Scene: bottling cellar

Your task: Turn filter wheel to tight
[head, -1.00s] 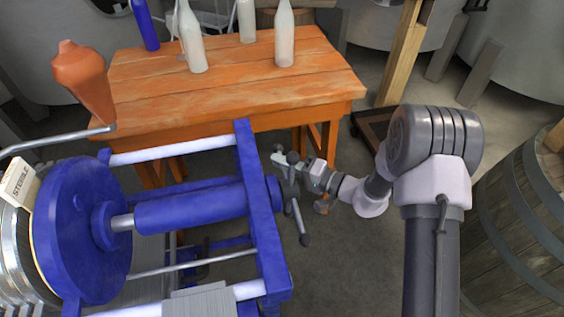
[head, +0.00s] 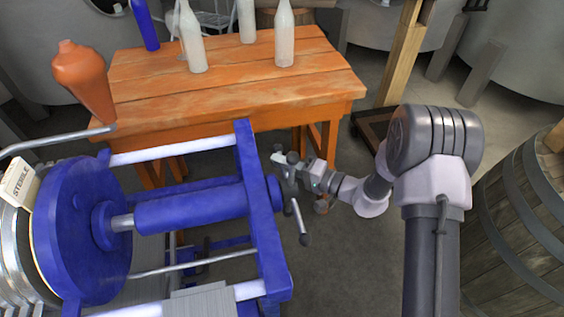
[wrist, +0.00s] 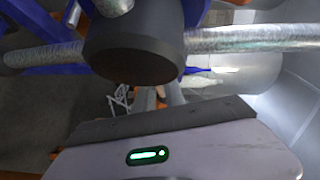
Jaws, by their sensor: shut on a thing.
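The blue filter press (head: 190,208) fills the left of the head view. Its wheel (head: 298,212) is a dark hub with grey spoke bars at the right end of the screw. My gripper (head: 287,166) is at the upper part of the wheel, shut on a spoke. In the wrist view the dark round hub (wrist: 135,50) is close in front, with metal spokes (wrist: 250,38) to both sides. The fingertips and the gripped part of the spoke are hidden in the wrist view.
A wooden table (head: 230,85) with white bottles (head: 284,40) and a blue bottle (head: 145,25) stands behind the press. An orange-brown vessel (head: 84,80) is at its left corner. A barrel (head: 520,230) stands at the right. Floor is clear below the wheel.

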